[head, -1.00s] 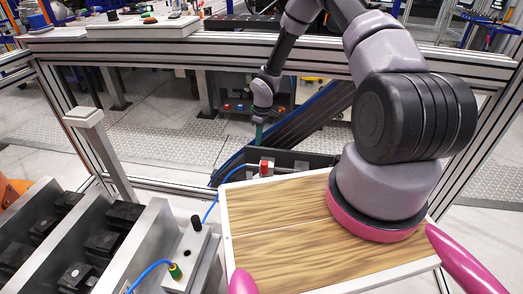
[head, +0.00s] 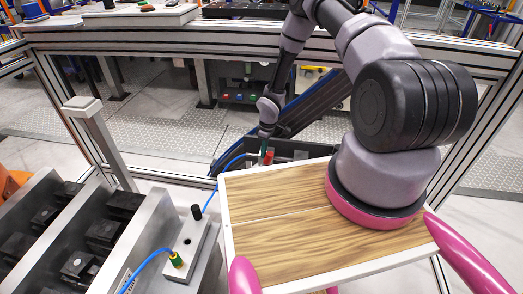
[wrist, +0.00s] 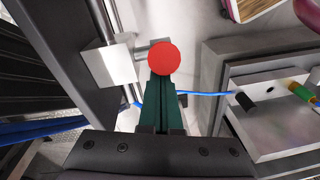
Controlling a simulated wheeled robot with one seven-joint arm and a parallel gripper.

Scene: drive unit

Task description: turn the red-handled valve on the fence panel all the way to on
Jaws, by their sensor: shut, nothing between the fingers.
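The red valve handle (wrist: 164,58) shows in the wrist view as a round red cap beside a bright metal valve block (wrist: 110,64). In the head view the red handle (head: 269,157) is small, beyond the far edge of the wooden top, and partly covered by my gripper. My gripper (wrist: 161,84) has green fingers, shut together with nothing between them. Their tips are right at the near side of the red cap; I cannot tell whether they touch it. In the head view my gripper (head: 265,147) points down beside the handle.
A dark fence panel (wrist: 50,50) lies left of the valve in the wrist view. A blue hose (head: 212,197) runs from the valve area to a metal block (head: 193,250) with black and green fittings. The wooden top (head: 290,220) and aluminium rails (head: 150,45) border the space.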

